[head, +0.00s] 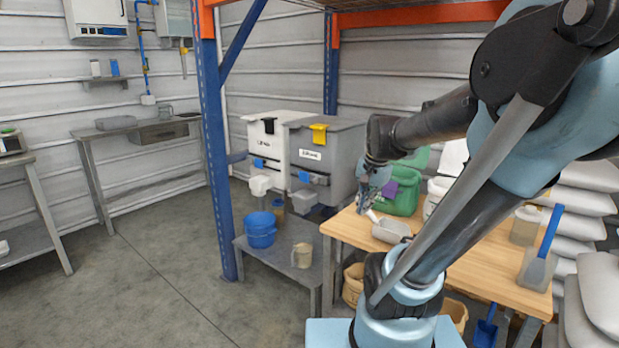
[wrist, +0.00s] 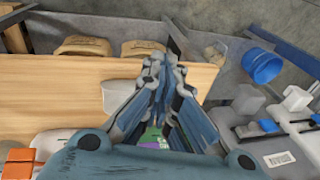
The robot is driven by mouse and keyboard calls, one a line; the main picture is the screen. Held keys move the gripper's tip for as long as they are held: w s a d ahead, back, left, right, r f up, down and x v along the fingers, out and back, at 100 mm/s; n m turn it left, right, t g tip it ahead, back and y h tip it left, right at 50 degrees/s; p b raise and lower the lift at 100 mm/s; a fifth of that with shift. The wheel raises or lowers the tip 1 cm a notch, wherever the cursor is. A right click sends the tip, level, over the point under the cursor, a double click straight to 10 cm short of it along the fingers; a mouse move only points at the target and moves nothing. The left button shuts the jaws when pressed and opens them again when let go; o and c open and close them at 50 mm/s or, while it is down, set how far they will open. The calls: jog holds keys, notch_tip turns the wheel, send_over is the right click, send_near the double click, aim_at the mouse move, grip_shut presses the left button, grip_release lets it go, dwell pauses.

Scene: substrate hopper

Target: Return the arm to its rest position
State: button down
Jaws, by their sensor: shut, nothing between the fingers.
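My arm (head: 440,120) reaches up from its light blue base and bends over the wooden table (head: 470,255). My gripper (head: 366,206) hangs over the table's left end, next to the grey hopper, pointing down. In the wrist view its fingers (wrist: 160,62) are together and hold nothing. A pale metal scoop (head: 391,231) lies on the table close by the gripper; part of it also shows in the wrist view (wrist: 118,95), left of the fingers.
Grey and white hoppers (head: 335,160) stand left of the gripper. A green container (head: 405,195) stands behind the gripper. A blue post (head: 214,150) rises farther left; the left floor is clear.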

jog(key=s+d+f+n+h, duration=0.1)
jog(key=s+d+f+n, duration=0.1)
jog(key=s+f+n, duration=0.6)
jog(key=s, duration=0.4)
jog(key=shift+s+d+f+n, duration=0.2)
jog(key=shift+d+f+n, duration=0.1)
jog(key=shift+f, duration=0.1)
